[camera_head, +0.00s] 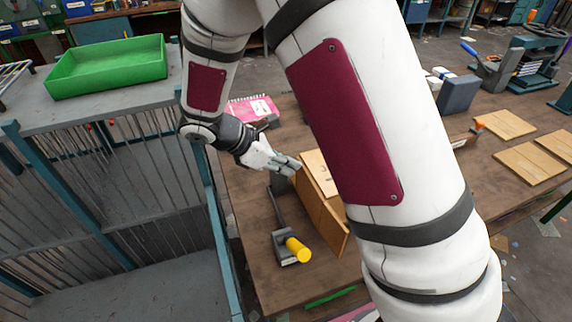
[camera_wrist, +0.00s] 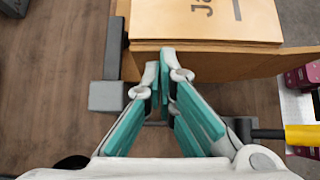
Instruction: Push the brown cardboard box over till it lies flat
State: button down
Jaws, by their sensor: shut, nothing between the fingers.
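The brown cardboard box (camera_head: 321,216) stands on the brown wooden table, its far right part hidden behind my arm. Its paler top with dark lettering faces up and also shows in the wrist view (camera_wrist: 205,22). My gripper (camera_head: 291,165) is shut and empty at the box's left side, near the top edge. In the wrist view the fingertips (camera_wrist: 165,72) are right by the box's near edge; I cannot tell whether they touch it.
A grey tool with a yellow handle (camera_head: 297,249) lies close to the box's left side. A green tray (camera_head: 107,67) sits on the grey surface at left. Flat wooden boards (camera_head: 530,163) lie at right.

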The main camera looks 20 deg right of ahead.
aim_at(312, 160)
jog(key=shift+d+r+y+p, duration=0.2)
jog(key=shift+d+y+p, duration=0.15)
jog(key=shift+d+y, duration=0.05)
jog(key=shift+s+d+r+y+p, duration=0.1)
jog(key=shift+d+r+y+p, duration=0.1)
jog(key=shift+d+y+p, duration=0.5)
jog(key=shift+s+d+r+y+p, duration=0.1)
jog(key=shift+d+r+y+p, duration=0.05)
jog(key=shift+d+y+p, duration=1.15)
jog(key=shift+d+p, duration=0.05)
jog(key=shift+d, duration=0.35)
jog(key=shift+d+f+y+p, duration=0.15)
jog(key=shift+d+y+p, duration=0.4)
jog(key=shift+d, duration=0.1)
jog(key=shift+d+f+y+p, duration=0.15)
jog(key=shift+d+y+p, duration=0.3)
jog(key=shift+d+y, duration=0.15)
jog(key=shift+d+f+y+p, duration=0.35)
jog(key=shift+d+y+p, duration=0.15)
jog(key=shift+d+y, duration=0.25)
jog(key=shift+w+d+f+y+p, duration=0.15)
jog(key=shift+d+f+y+p, duration=0.4)
jog(key=shift+d+y, duration=0.5)
jog(key=shift+d+f+y, duration=1)
jog(key=shift+f+y, duration=0.05)
jog(key=shift+y, duration=0.1)
jog(key=shift+d+f, duration=0.5)
jog(key=shift+f, duration=0.15)
